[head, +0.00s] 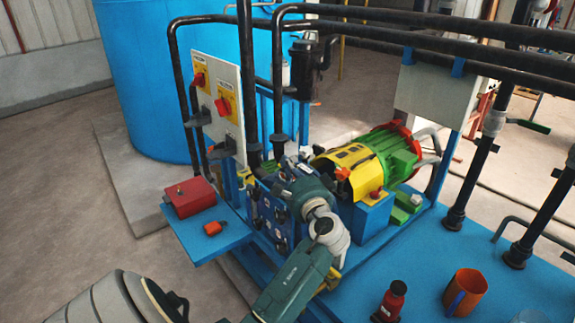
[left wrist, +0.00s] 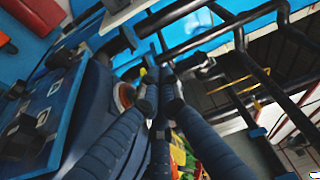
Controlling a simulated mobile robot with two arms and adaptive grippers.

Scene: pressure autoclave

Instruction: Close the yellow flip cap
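My left gripper (head: 270,167) reaches from the bottom of the head view to the dark blue valve panel (head: 271,215) beside the pump. In the left wrist view its ribbed dark fingers (left wrist: 158,88) converge with their tips close together, and I see nothing held between them. A small yellow piece (left wrist: 143,72), which may be the yellow flip cap, shows just beyond the fingertips. Whether they touch it, and whether it is open or closed, I cannot tell. In the head view my gripper and arm hide much of this spot. My right gripper is not in view.
A yellow and green motor (head: 372,160) stands right of my gripper. Black pipes (head: 278,75) and a switch panel (head: 219,103) rise close behind and left. A red box (head: 190,196) sits on a blue shelf. A red bottle (head: 391,301) and orange mug (head: 464,293) stand front right.

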